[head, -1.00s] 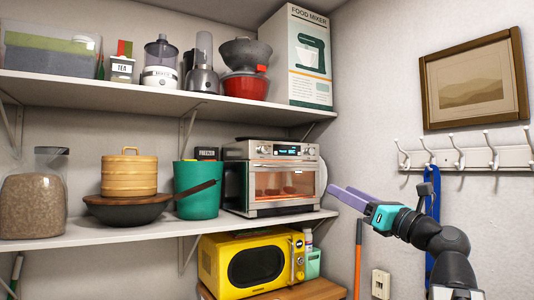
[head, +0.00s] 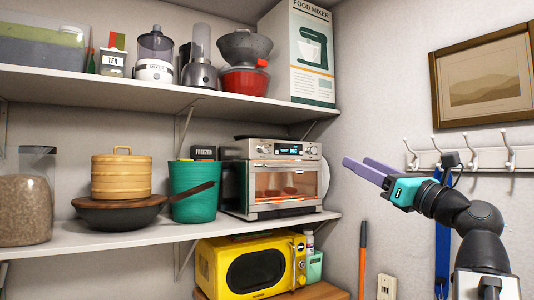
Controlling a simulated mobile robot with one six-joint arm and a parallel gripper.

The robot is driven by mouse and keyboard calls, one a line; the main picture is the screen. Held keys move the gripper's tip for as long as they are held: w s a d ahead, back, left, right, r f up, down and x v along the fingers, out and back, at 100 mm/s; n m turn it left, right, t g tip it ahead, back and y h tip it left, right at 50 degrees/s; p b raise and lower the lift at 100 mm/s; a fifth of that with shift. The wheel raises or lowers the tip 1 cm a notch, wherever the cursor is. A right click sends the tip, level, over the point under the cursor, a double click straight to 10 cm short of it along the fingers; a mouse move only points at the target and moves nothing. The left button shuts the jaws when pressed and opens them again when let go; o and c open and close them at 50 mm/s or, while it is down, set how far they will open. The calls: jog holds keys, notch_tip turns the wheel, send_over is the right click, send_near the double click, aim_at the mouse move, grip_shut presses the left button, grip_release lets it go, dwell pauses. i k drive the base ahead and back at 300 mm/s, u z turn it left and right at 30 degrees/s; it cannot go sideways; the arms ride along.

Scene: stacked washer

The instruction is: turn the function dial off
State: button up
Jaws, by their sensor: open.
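A silver toaster oven (head: 281,179) stands on the middle shelf, with a lit display and small round knobs on its top front panel (head: 288,150). A yellow microwave (head: 255,265) below it has round dials on its right side (head: 300,257). I cannot tell which knob is the function dial or read any dial's setting. My gripper (head: 356,161) is open and empty, its two purple fingers apart and pointing left toward the oven. It is in the air right of the oven, apart from both appliances.
A teal bucket (head: 194,192) with a dark handle stands left of the oven. An orange pole (head: 362,262) stands by the right wall, below my gripper. White hooks (head: 474,158) and a framed picture (head: 486,78) are on that wall. The air between gripper and oven looks clear.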

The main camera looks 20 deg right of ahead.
aim_at(264, 149)
jog(key=i, duration=1.3)
